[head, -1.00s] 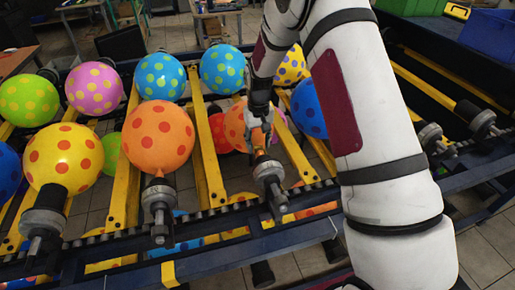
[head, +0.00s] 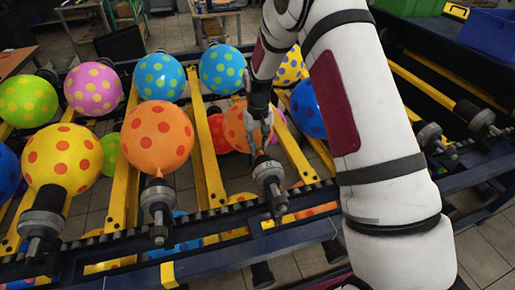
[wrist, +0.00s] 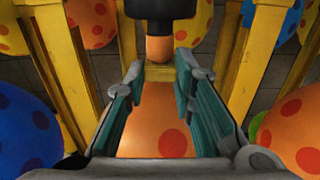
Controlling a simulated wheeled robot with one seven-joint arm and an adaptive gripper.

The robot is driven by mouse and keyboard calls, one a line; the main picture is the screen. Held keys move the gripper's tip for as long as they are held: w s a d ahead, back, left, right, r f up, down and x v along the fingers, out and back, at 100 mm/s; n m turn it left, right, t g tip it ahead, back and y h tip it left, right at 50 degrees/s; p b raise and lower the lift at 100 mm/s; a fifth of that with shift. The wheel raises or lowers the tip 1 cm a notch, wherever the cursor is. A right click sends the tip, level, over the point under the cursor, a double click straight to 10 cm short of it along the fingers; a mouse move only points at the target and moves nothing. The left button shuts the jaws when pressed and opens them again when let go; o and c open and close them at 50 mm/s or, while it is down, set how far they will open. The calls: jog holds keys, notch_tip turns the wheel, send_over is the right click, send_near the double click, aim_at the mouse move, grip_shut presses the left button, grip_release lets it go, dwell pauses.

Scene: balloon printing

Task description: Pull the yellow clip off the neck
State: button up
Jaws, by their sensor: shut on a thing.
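The orange balloon (wrist: 158,125) with red dots lies under my gripper in the wrist view. It also shows partly behind my gripper in the head view (head: 233,126). Its orange neck (wrist: 158,49) runs up into a black nozzle (wrist: 160,10). The yellow clip (wrist: 158,73) sits across the neck just below the nozzle. My gripper (wrist: 160,82) has a fingertip at each side of the clip and is shut on it. In the head view my gripper (head: 262,125) is above the holder (head: 268,175), and the clip is hard to make out there.
Another orange balloon (head: 157,138) and a yellow balloon (head: 63,157) stand on holders to the left. A blue balloon (head: 309,108) is close on the right. Yellow bars (wrist: 239,65) run beside the balloon. A holder (head: 431,137) farther right is empty.

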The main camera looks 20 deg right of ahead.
aim_at(258, 146)
jog(key=shift+r, duration=0.1)
notch_tip(258, 146, up, 10)
jog(key=shift+p, duration=0.45)
dwell(1.0)
